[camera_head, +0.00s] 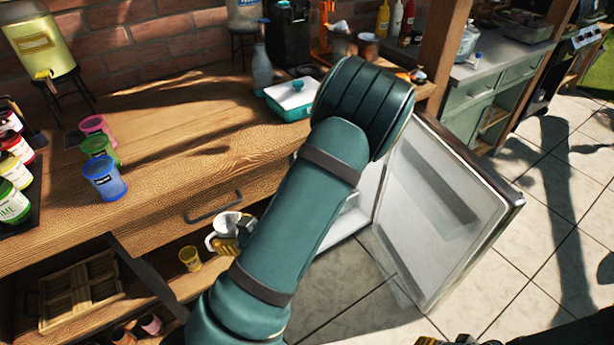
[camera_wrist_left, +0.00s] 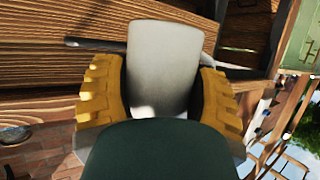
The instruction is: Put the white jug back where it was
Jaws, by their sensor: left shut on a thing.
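The white jug (camera_head: 226,222) is in the head view in front of the wooden counter's drawer, beside my green left arm. My left gripper (camera_head: 238,236) is shut on it, and the arm hides most of the gripper. In the left wrist view, the pale jug (camera_wrist_left: 164,62) sits between the two yellow ridged fingers of my left gripper (camera_wrist_left: 160,100). What is under the jug cannot be told. A sliver of what looks like my right gripper (camera_head: 432,341) shows at the bottom edge of the head view; its fingers cannot be made out.
Below the counter, an open shelf holds a yellow cup (camera_head: 190,258) and a wooden crate (camera_head: 80,290). A fridge door (camera_head: 440,220) stands open at the right of my arm. Pink, green and blue cups (camera_head: 105,178) and a teal dish (camera_head: 290,98) stand on the counter (camera_head: 190,140).

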